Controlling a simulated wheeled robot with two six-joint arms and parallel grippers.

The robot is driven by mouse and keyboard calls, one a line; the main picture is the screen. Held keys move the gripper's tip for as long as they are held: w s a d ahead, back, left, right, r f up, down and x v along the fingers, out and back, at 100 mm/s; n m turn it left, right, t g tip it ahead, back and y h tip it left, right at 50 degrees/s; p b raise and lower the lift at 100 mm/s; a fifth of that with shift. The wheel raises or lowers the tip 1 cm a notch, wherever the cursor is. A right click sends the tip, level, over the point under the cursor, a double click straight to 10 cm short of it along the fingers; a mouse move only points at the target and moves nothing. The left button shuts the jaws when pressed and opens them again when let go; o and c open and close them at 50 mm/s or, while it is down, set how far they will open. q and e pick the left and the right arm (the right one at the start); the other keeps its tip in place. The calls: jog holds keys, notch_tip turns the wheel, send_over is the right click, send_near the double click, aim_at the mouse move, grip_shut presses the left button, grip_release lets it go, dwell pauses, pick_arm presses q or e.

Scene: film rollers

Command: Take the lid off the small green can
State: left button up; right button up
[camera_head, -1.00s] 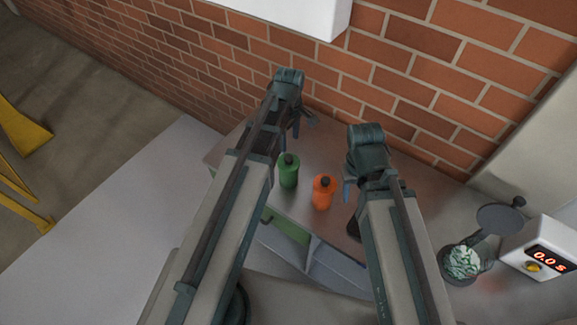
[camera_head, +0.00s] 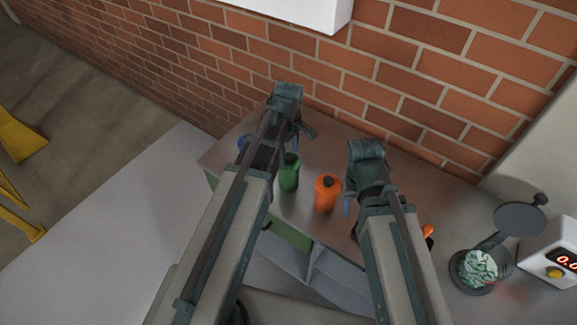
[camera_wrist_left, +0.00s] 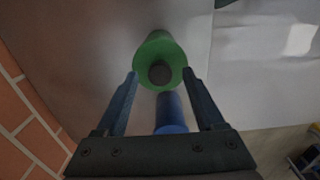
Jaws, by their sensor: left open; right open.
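The green can (camera_head: 289,178) stands upright on the table, with its dark lid (camera_head: 292,158) on top. In the left wrist view the green can (camera_wrist_left: 160,50) is seen from above with the dark lid (camera_wrist_left: 160,74) facing the camera. My left gripper (camera_head: 297,133) is open; in the left wrist view its fingertips (camera_wrist_left: 160,80) lie on either side of the lid, with visible gaps. I cannot tell their exact height. My right gripper (camera_head: 348,200) is by the orange can (camera_head: 326,195), and its fingers are mostly hidden.
A brick wall (camera_head: 420,80) borders the table's back.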

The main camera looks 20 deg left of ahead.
pick_arm(q)
jog(key=shift+f, duration=0.55)
jog(key=shift+r, duration=0.1)
pick_arm(e)
jog(key=shift+f, duration=0.45)
pick_arm(q)
jog(key=shift+c, duration=0.2)
grip_shut()
pick_arm(e)
jog(key=shift+r, duration=0.1)
